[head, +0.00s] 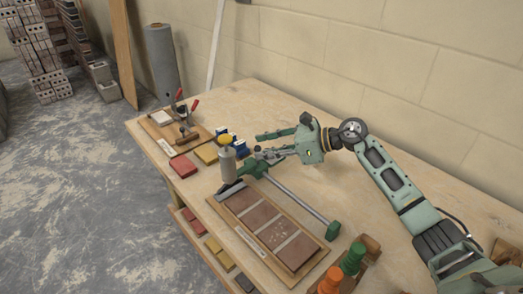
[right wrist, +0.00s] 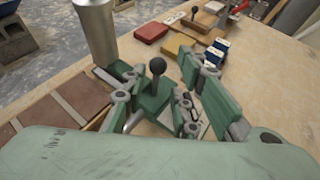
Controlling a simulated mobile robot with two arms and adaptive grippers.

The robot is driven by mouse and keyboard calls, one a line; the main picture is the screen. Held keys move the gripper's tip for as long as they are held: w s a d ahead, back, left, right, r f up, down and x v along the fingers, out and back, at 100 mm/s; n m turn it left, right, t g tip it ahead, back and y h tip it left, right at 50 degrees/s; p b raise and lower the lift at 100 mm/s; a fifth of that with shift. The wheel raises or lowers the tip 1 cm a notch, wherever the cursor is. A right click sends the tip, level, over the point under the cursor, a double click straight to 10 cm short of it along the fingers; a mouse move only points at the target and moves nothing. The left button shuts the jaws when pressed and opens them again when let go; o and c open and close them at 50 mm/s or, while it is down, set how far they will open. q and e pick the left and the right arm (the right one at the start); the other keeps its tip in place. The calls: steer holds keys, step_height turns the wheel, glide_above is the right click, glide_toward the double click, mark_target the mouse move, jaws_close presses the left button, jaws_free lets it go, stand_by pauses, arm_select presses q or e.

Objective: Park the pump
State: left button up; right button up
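My right gripper (head: 262,146) is open and empty above the bench, to the right of the cylinder. A green clamp with a long metal bar (head: 296,200) lies beside the tile board. In the right wrist view a black ball knob (right wrist: 157,66) on a green body shows between the spread fingers, with no grip on it visible. My left gripper is out of view.
A board of brown tiles (head: 262,216) lies along the front edge. Red (head: 183,166), yellow (head: 207,153) and blue blocks (head: 229,138) lie near a board with toggle clamps (head: 177,130). Orange and green handles (head: 352,260) stand at the near right. The bench's back right is clear.

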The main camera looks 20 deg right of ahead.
steer(key=v, duration=1)
steer(key=shift+s, duration=0.15)
steer(key=shift+r, duration=0.1)
